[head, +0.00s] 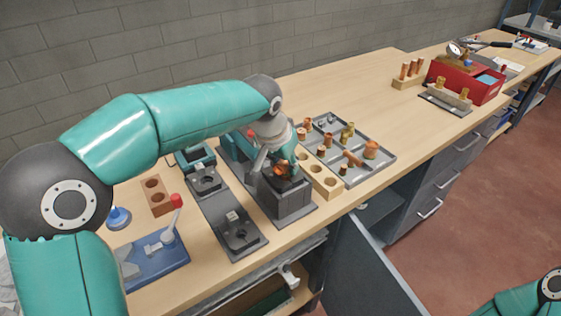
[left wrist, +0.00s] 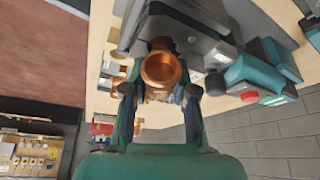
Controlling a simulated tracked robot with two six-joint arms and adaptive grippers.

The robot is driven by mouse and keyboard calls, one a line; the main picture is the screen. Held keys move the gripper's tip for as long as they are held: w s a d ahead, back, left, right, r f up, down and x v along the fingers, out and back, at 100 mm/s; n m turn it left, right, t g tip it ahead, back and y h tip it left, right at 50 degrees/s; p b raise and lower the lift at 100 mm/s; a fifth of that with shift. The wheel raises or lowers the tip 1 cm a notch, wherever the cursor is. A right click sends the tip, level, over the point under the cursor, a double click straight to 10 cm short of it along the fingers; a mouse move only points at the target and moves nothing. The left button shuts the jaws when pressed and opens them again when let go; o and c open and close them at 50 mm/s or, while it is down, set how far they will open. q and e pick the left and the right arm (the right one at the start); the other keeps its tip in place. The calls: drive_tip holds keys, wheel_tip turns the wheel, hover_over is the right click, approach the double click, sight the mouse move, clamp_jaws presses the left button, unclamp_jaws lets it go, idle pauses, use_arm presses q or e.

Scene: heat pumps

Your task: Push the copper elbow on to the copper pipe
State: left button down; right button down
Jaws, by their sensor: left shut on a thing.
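My left gripper (head: 281,166) is at the grey vise (head: 290,203) on the bench, shut on the copper elbow. In the left wrist view the copper elbow (left wrist: 161,70) sits between the two fingers (left wrist: 160,92), its round open end facing the camera. In the head view only small orange parts show around the fingers. The copper pipe is not clearly told apart from the elbow; the gripper and the elbow hide how far the two overlap. My right gripper is out of view; only part of my right arm shows at the bottom right.
A grey tray (head: 388,157) of copper and brass fittings lies right of the vise, with a wooden holed block (head: 324,182) between. Grey fixtures (head: 238,237) and a blue tool with a red-knobbed lever (head: 168,236) stand left. A red box (head: 487,90) is far right.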

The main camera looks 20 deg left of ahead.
use_arm(q)
drive_tip(key=c, duration=1)
unclamp_jaws()
drive_tip(key=shift+a+f, duration=0.1)
drive_tip(key=shift+f, duration=0.25)
drive_tip(key=shift+o, duration=0.8)
drive_tip(key=shift+w+f, duration=0.1)
drive_tip(key=shift+w, duration=0.1)
drive_tip(key=shift+s, duration=0.1)
drive_tip(key=shift+r, duration=0.25)
